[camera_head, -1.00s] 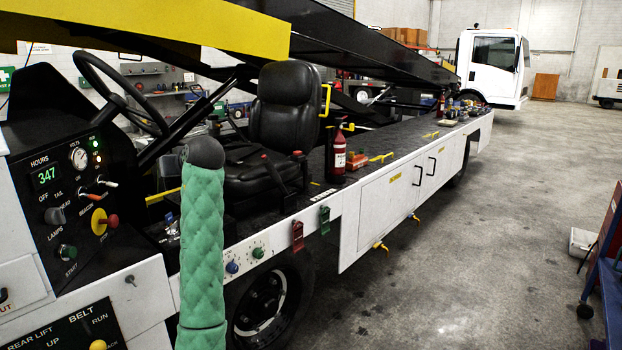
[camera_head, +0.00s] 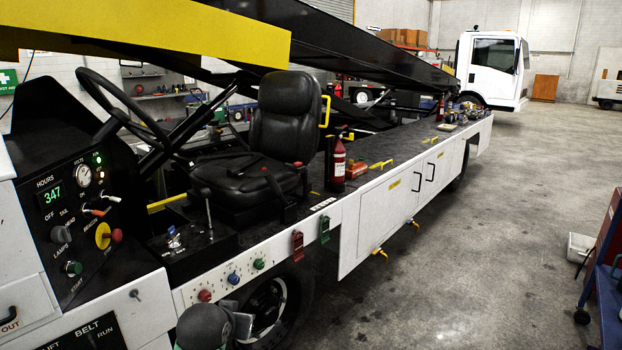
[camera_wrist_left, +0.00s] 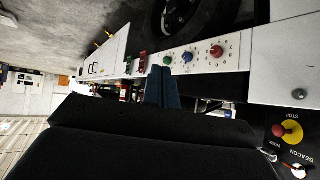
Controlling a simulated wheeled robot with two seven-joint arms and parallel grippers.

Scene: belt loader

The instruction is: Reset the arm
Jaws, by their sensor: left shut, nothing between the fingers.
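My left gripper (camera_head: 241,325) is low in the head view, at the bottom edge, in front of the loader's side and wheel. My right gripper is not in view.
The panel's red knob (camera_head: 205,295), blue knob (camera_head: 233,278) and green knob (camera_head: 258,264) are close above the gripper. The beacon stop button (camera_head: 116,236), black seat (camera_head: 285,135) and fire extinguisher (camera_head: 338,160) are further off. Clear concrete floor (camera_head: 480,230) lies right.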

